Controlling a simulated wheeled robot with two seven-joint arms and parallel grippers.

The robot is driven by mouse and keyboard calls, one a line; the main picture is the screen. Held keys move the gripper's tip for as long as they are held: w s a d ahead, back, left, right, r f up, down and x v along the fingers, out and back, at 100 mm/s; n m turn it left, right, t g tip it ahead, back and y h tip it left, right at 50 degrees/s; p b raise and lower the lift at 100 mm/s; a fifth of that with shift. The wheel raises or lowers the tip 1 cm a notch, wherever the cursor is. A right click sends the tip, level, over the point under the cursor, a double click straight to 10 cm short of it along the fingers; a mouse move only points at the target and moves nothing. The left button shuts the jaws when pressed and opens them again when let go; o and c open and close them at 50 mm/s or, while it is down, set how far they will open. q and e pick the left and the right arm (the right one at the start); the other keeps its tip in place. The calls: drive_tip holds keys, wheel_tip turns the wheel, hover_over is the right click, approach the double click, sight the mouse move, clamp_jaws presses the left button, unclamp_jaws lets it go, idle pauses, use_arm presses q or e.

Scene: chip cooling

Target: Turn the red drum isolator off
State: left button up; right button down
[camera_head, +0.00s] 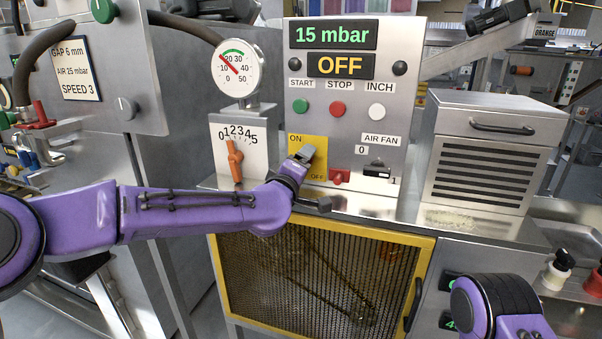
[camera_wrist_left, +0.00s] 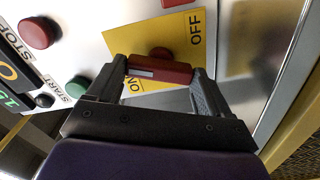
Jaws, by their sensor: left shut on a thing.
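The red drum isolator handle (camera_wrist_left: 172,73) shows in the left wrist view on a yellow plate (camera_wrist_left: 130,38) marked ON and OFF. Its white-striped end lies close to the ON word. My left gripper (camera_wrist_left: 160,76) has one finger at each end of the handle and is shut on it. In the head view the left gripper (camera_head: 303,154) is against the yellow plate (camera_head: 316,145) and hides the handle. ON shows at the plate's upper left, OFF at its lower right. My right gripper is out of view; only part of that arm shows at the lower right.
The panel display (camera_head: 340,66) reads OFF, with start, stop and inch buttons below. An air fan switch (camera_head: 377,171) and a small red part (camera_head: 340,176) sit right of the plate. A vented steel box (camera_head: 480,150) stands further right; a yellow-framed mesh guard (camera_head: 330,280) is below.

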use_arm(q)
drive_tip(key=shift+f+n+b, duration=0.1)
drive_tip(key=shift+n+b, duration=0.95)
drive_tip(key=shift+n, duration=1.15)
drive_tip(key=o, duration=1)
drive_tip(key=shift+c, duration=0.2)
drive_tip(key=shift+s+a, duration=0.1)
drive_tip(key=shift+s, duration=0.15)
drive_tip(key=b+v, duration=0.3)
drive_tip(key=v, duration=0.7)
